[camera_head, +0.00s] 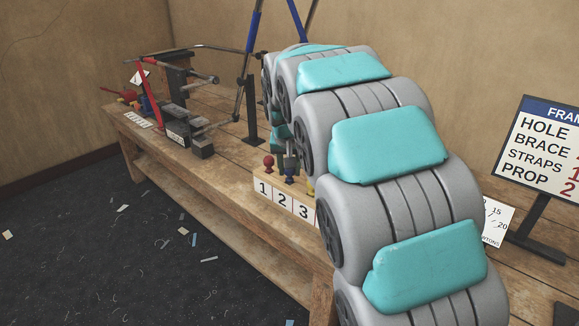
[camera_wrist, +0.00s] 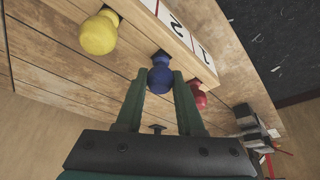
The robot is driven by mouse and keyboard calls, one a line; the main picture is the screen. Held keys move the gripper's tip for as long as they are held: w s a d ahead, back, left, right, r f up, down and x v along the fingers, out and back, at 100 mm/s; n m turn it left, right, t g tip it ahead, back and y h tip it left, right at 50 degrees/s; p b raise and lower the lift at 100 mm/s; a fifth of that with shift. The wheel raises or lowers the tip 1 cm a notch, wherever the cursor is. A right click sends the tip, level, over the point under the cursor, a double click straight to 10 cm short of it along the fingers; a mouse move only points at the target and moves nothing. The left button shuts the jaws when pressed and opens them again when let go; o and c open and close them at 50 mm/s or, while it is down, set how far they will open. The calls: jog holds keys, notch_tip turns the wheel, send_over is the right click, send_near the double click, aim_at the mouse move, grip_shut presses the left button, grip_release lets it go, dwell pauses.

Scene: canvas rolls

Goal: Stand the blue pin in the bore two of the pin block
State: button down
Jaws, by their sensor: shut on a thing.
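The pin block (camera_head: 270,198) is a pale wooden block on the workbench, with white labels 1, 2 and 3 on its front. My gripper (camera_head: 290,163) is over the block near label 2. In the wrist view its two green fingers are shut on the blue pin (camera_wrist: 160,77), gripping its rounded head. The blue pin (camera_head: 291,168) is in line with label 2, by a dark opening in the block; I cannot tell how deep it sits. A red pin (camera_wrist: 198,98) stands by label 1, and a yellow pin (camera_wrist: 98,34) is on the other side.
The red pin (camera_head: 268,161) stands close beside my fingers. Clamps and a red-handled tool (camera_head: 150,95) are at the bench's far left. A sign (camera_head: 540,150) and a small card (camera_head: 495,222) stand at right. The bench left of the block is partly clear.

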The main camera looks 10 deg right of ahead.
jog(key=shift+f, duration=0.2)
jog(key=shift+c, duration=2.2)
grip_release()
jog(key=shift+r, duration=0.1)
jog(key=v, duration=0.7)
jog(key=shift+r, duration=0.25)
jog(key=shift+s, duration=0.2)
jog(key=s+f+n+g+p, duration=0.1)
jog(key=s+f+g, duration=0.2)
jog(key=s, duration=1.7)
jog(key=s+f+n+g+y+p, duration=0.1)
jog(key=s+f, duration=0.7)
jog(key=s, duration=1.2)
jog(key=shift+s+d+f+n+g+p, duration=0.3)
jog(key=shift+n+g+p, duration=0.2)
jog(key=shift+g, duration=0.6)
